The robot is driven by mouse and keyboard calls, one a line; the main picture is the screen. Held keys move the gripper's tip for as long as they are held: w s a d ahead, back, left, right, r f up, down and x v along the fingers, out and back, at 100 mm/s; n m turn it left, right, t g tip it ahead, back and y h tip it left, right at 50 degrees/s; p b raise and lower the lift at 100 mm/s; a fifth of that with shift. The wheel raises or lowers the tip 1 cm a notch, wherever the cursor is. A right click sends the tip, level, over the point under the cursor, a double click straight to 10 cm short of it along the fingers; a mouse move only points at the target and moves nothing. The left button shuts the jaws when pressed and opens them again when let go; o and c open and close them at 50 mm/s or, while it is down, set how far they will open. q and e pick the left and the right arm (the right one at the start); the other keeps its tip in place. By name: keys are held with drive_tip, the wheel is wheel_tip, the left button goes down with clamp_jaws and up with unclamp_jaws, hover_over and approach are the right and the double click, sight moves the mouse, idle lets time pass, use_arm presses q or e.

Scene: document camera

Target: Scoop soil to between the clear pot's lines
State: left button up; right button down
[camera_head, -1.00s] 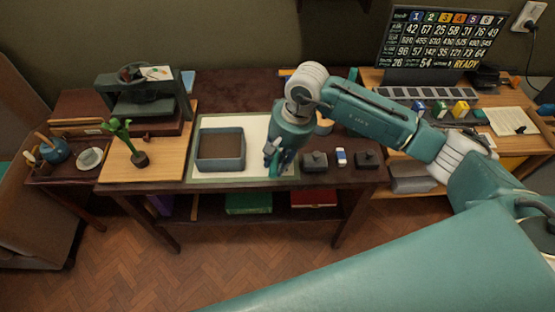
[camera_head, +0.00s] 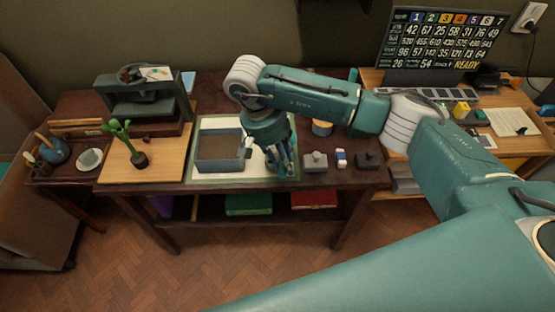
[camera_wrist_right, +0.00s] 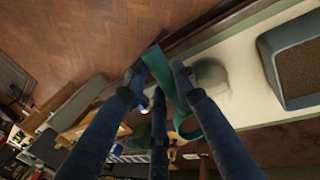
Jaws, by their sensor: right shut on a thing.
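A grey soil bin (camera_head: 198,163) with brown soil in it stands on the pale mat (camera_head: 205,124); the bin also shows in the right wrist view (camera_wrist_right: 276,75). My right gripper (camera_head: 282,165) is over the mat's right end, right of the bin. In the right wrist view its fingers (camera_wrist_right: 160,82) are shut on a teal-green scoop (camera_wrist_right: 158,68). Whether the scoop holds soil cannot be told. A pale, see-through rounded thing, apparently the clear pot (camera_wrist_right: 211,80), stands on the mat beside the fingers. In the head view the gripper and arm largely hide it. My left gripper is not in view.
A wooden board with a green plant (camera_head: 139,158) is left of the mat. Two dark small blocks (camera_head: 315,161) (camera_head: 367,160) and a blue-white one (camera_head: 341,157) stand right of the gripper. An orange-brown round container (camera_head: 322,128) is behind them. The table's front edge is close.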

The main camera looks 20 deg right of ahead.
drive_tip(key=shift+w+a+h, duration=0.1)
drive_tip(key=shift+a+h, duration=0.1)
drive_tip(key=shift+h, duration=0.1)
drive_tip(key=shift+d+r+g+h, duration=0.1)
drive_tip(key=shift+r+g+h, duration=0.1)
drive_tip(key=shift+g+h, duration=0.15)
drive_tip(key=shift+r+h+p, duration=0.35)
drive_tip(key=shift+h+p, duration=0.1)
drive_tip(key=shift+r+g+h+p, duration=0.1)
drive_tip(key=shift+g+h+p, duration=0.25)
drive_tip(key=shift+h, duration=0.05)
drive_tip(key=shift+a+h, duration=0.35)
drive_tip(key=shift+h, duration=0.05)
drive_tip(key=shift+d+f, duration=0.2)
drive_tip(key=shift+d, duration=0.05)
drive_tip(key=shift+a, duration=0.15)
